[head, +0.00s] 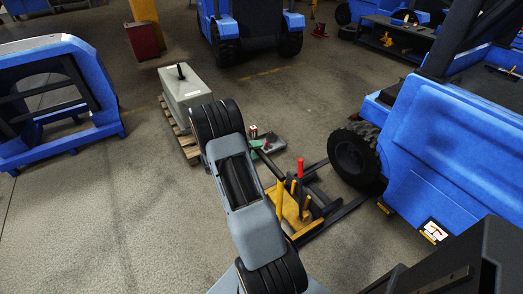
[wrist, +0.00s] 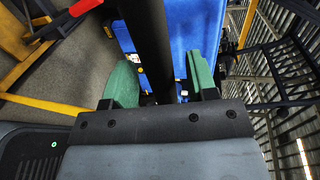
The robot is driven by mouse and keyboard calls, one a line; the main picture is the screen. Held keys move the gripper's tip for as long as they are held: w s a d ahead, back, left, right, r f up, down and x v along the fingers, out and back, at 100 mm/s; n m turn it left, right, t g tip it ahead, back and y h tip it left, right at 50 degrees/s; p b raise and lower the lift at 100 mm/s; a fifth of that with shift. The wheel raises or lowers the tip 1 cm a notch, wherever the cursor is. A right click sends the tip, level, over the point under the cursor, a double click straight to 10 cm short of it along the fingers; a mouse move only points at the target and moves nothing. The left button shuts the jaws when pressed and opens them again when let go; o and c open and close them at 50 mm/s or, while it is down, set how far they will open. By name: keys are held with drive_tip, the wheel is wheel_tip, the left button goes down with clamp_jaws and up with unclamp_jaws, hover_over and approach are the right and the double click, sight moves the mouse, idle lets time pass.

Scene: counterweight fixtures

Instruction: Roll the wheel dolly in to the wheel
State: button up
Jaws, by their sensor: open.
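The wheel dolly (head: 283,212) stands on the floor, a low yellow and black frame with upright posts, a red-topped lever and dark floor rails. The black wheel (head: 352,156) is on the blue machine, just right of and beyond the dolly. In the wrist view my gripper (wrist: 158,62) has its green fingers spread apart. A thick black bar (wrist: 147,35) runs between them in the picture; contact cannot be told. A red grip (wrist: 80,8) and yellow tube (wrist: 30,54) show at the left there. In the head view my arm covers part of the dolly's left side.
The blue machine (head: 455,145) fills the right. A grey weight block (head: 185,90) sits on a pallet (head: 183,136) behind my arm. A blue frame (head: 60,145) stands at left. The left foreground floor is clear.

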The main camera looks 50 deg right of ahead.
drive_tip(key=shift+x, duration=1.45)
clamp_jaws()
